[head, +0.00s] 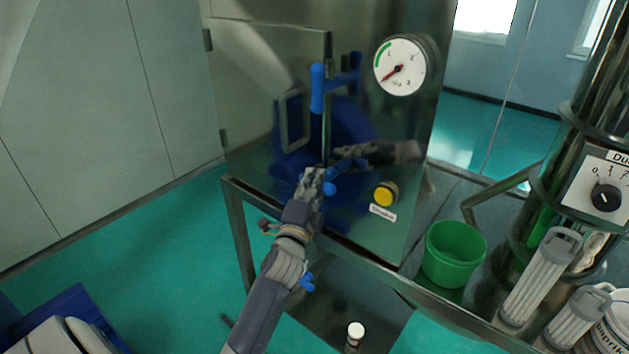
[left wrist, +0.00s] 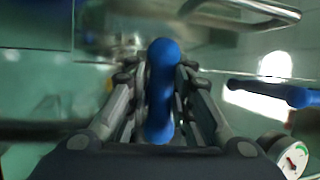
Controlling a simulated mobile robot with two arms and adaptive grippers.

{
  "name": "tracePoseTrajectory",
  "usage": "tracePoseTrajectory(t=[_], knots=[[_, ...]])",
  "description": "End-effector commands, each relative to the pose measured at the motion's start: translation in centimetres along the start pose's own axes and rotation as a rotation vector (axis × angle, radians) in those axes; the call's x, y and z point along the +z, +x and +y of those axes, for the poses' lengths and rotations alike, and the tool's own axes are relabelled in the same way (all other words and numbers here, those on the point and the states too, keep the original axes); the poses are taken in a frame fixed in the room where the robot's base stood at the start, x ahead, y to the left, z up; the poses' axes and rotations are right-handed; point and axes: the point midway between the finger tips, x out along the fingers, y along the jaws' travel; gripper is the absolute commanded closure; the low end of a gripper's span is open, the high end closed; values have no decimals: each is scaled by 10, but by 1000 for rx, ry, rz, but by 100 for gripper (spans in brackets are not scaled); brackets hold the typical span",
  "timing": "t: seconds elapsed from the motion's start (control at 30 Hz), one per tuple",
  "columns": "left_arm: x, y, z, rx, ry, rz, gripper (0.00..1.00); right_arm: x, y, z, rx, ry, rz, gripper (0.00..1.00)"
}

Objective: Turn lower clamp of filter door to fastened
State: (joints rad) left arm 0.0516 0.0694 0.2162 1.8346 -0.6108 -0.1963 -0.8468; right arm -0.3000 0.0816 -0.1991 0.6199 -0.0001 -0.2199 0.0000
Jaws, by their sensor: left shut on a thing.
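The filter door (head: 265,85) is the steel panel on the front of the cabinet and looks closed. Its upper clamp (head: 318,88) is blue, with its handle upright near the door's right edge. The lower clamp (head: 329,187) is blue and sits near the door's bottom right corner. My left gripper (head: 314,180) is at the lower clamp and shut on it. In the left wrist view the blue handle of the lower clamp (left wrist: 160,90) lies between both fingers. My fingers hide part of the clamp in the head view. My right gripper is not in view.
A steel door handle (head: 293,120) stands out left of the clamps. A gauge (head: 400,66) and a yellow button (head: 385,194) are to the right. A green bucket (head: 453,252) and white filter cartridges (head: 540,277) stand at the right. Open floor (head: 150,260) lies left.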

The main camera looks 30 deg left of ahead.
Motion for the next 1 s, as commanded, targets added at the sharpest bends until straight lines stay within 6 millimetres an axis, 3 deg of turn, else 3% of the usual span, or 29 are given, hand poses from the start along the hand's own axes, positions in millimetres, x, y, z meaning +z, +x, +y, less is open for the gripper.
tracePoseTrajectory(t=[0.03,0.37,0.4,0.47,0.8,1.0], knots=[[-1,2,-8,-16,-12,3,100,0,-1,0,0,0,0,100],[-1,2,-9,-17,-14,3,100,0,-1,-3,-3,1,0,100],[-1,2,-9,-18,-14,3,72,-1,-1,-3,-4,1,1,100],[-1,2,-9,-17,-13,3,61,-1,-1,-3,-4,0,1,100],[0,-1,-4,-7,-8,1,61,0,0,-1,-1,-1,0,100],[0,-26,-2,-3,-8,1,61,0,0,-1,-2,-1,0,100]])
